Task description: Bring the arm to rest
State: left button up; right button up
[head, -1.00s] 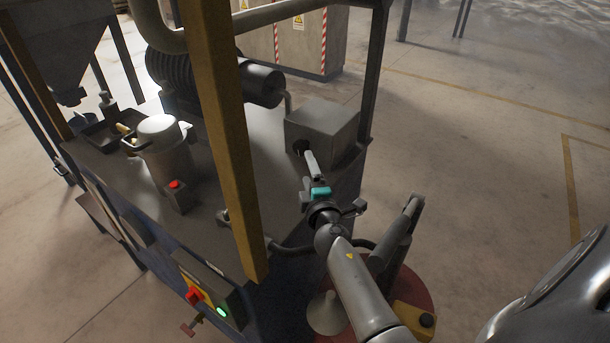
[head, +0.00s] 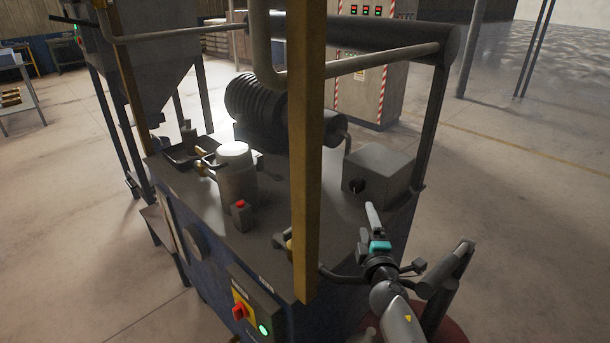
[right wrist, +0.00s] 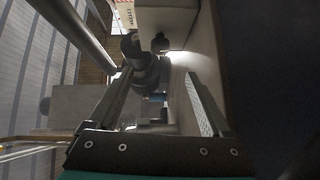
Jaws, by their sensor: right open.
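My right arm comes in from the lower right of the head view. Its gripper (head: 371,214), with a teal band behind the fingers, is raised by the near right corner of the machine. It is just below and in front of the grey box (head: 386,172) with a dark round hole. In the right wrist view the two fingers of the gripper (right wrist: 160,95) stand apart with nothing held between them. Dark machine parts show beyond them. My left gripper is in neither view.
A yellow post (head: 307,180) stands left of my arm. A control box (head: 252,308) is at the front. The floor at right is open.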

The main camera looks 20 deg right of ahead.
jog(key=s+a+f+m+g+h, duration=0.25)
jog(key=s+m+g, duration=0.25)
jog(key=s+m, duration=0.55)
jog(key=s+a+f+g+y, duration=0.2)
jog(key=s+a+g+y, duration=0.2)
jog(key=s+a, duration=0.5)
jog(key=s+a+f+g+y, duration=0.3)
jog(key=s+a+g+y, duration=0.15)
jog(key=s+a, duration=0.5)
jog(key=s+d+f, duration=0.1)
jog(key=s+f, duration=0.1)
jog(key=f, duration=0.9)
jog(key=s+d+f, duration=0.1)
jog(key=s+f, duration=0.1)
jog(key=f, duration=0.9)
jog(key=s+d+f+g, duration=0.1)
jog(key=s+d+f, duration=0.1)
jog(key=s+f, duration=1.1)
jog(key=shift+s+d+g, duration=0.3)
jog(key=shift+s+g, duration=0.05)
jog(key=shift+s, duration=0.8)
